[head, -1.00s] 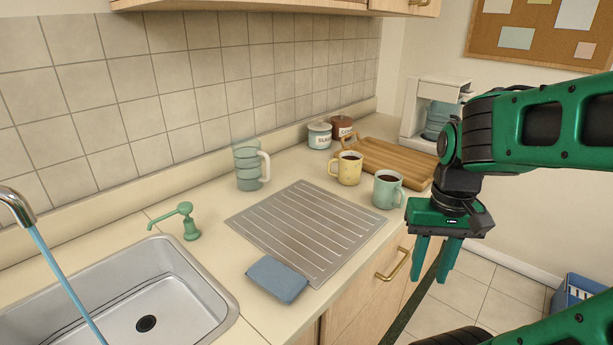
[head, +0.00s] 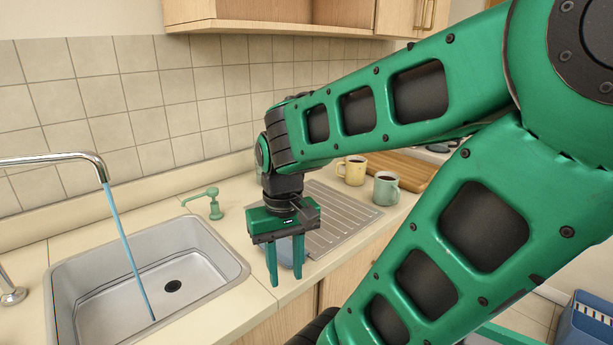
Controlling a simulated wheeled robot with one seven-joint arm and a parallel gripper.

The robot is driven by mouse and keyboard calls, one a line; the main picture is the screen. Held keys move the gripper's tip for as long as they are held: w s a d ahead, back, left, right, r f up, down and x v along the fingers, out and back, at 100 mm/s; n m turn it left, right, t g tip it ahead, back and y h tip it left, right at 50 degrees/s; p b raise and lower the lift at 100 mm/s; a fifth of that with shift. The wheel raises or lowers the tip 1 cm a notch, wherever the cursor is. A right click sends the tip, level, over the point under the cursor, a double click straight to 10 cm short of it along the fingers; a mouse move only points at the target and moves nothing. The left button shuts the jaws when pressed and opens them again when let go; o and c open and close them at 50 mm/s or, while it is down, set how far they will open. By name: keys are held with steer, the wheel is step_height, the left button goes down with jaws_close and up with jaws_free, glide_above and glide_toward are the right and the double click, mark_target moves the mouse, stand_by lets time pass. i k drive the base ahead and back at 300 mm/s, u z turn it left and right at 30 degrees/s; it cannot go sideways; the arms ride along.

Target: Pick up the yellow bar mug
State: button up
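The yellow bar mug (head: 351,171) stands upright on the counter in the head view, right of centre, with dark liquid inside. A pale green mug (head: 386,188), also with dark liquid, stands close to its right and a little nearer. My gripper (head: 285,283) points down in front of the counter's front edge, to the left of and nearer than both mugs. Its two fingers are apart with nothing seen between them. My arm crosses the view just above the yellow mug.
A ridged metal drainboard (head: 340,217) lies behind my gripper, which mostly hides a blue cloth. A sink (head: 100,285) with a running tap (head: 70,158) and a green soap pump (head: 212,203) are at left. A wooden tray (head: 408,173) lies behind the mugs. A blue crate (head: 590,315) stands at lower right.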

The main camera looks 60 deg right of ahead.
mark_target(355, 166)
steer(key=u, duration=1.55)
steer(key=k, duration=2.5)
steer(key=z, duration=1.6)
steer(key=i, duration=1)
steer(key=z, duration=0.05)
